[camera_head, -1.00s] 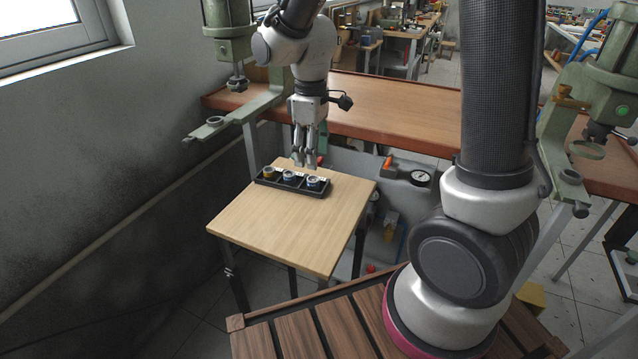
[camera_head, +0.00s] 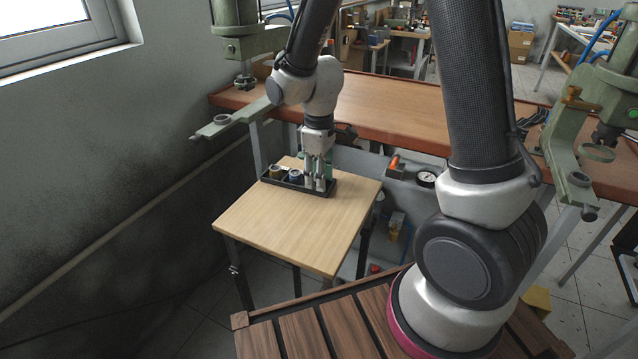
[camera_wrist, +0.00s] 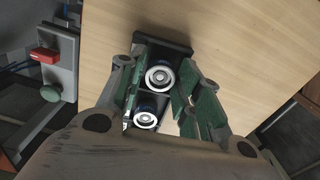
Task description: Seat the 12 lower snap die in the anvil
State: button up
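A black tray (camera_head: 296,187) on the small wooden table holds the dies in compartments. In the wrist view a silver-ringed die (camera_wrist: 160,77) lies between my open green-padded fingers, with a gap visible on the right. Another ringed die (camera_wrist: 147,115) is beside it. I cannot read any size marks.
The small table (camera_head: 300,230) is clear in front of the tray. A long brown workbench (camera_head: 400,115) stands behind it. A grey panel with a gauge (camera_head: 426,178) is below the bench, and a wall is at left.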

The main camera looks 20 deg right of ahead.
grip_shut()
jog(key=shift+r, duration=0.1)
